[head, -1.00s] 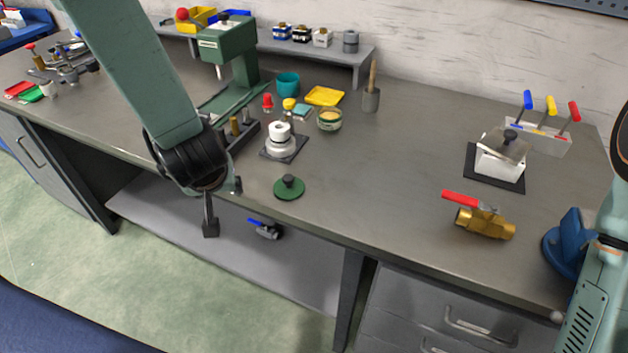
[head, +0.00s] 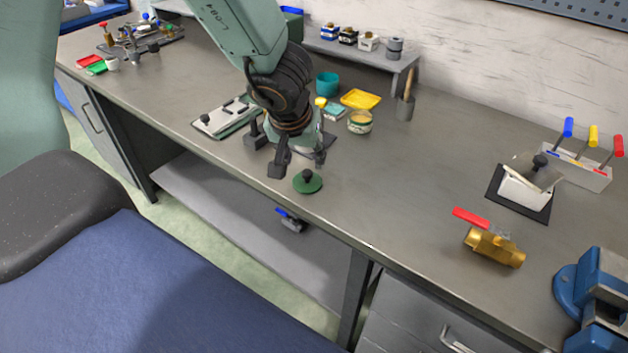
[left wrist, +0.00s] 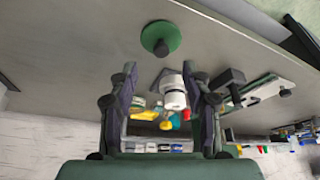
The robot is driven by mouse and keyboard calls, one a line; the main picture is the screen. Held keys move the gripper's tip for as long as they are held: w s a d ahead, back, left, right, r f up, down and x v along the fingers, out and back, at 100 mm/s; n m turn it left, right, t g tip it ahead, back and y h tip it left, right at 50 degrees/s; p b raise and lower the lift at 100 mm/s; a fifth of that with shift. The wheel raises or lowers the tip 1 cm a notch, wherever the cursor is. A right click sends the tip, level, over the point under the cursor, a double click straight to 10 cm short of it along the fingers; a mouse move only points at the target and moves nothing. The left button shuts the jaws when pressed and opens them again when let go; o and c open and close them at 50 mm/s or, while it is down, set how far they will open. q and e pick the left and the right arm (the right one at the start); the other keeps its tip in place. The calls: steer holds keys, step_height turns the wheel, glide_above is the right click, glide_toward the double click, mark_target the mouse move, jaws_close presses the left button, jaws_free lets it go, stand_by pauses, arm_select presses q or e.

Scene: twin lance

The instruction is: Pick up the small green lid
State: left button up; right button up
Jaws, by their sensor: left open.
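The small green lid (head: 307,183) is a round disc with a black knob on top. It lies flat on the grey workbench (head: 420,200) near its front edge. My left gripper (head: 298,166) is open and empty, just above and behind the lid in the head view, with its fingers pointing down. In the left wrist view the lid (left wrist: 161,40) shows whole, beyond the spread fingertips of the gripper (left wrist: 159,76) and apart from them. My right gripper is not in view.
A teal cup (head: 327,84), a yellow tray (head: 360,99) and an open jar (head: 360,121) stand behind the lid. A brass valve (head: 494,246) with a red handle and a blue vise (head: 590,285) are at right. The bench right of the lid is clear.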

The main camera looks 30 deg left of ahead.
mark_target(306, 173)
arm_select(q)
steer(key=b+x, duration=0.2)
steer(key=x, duration=0.1)
steer(key=shift+a+f, duration=0.15)
steer(key=shift+a, duration=0.25)
steer(key=shift+w+d+f+b, duration=0.25)
steer(key=shift+f+b, duration=0.15)
steer(key=shift+f, duration=0.1)
steer(key=b+x, duration=0.2)
steer(key=x, duration=0.1)
steer(key=shift+w+a+f, duration=0.25)
steer(key=shift+w+f, duration=0.05)
steer(key=shift+f, duration=0.1)
steer(key=shift+s+d+r, duration=0.1)
steer(key=shift+d+r, duration=0.05)
steer(key=shift+r, duration=0.05)
steer(key=shift+s+d+r, duration=0.1)
steer(key=shift+c, duration=1)
steer(key=c, duration=0.6)
jaws_close()
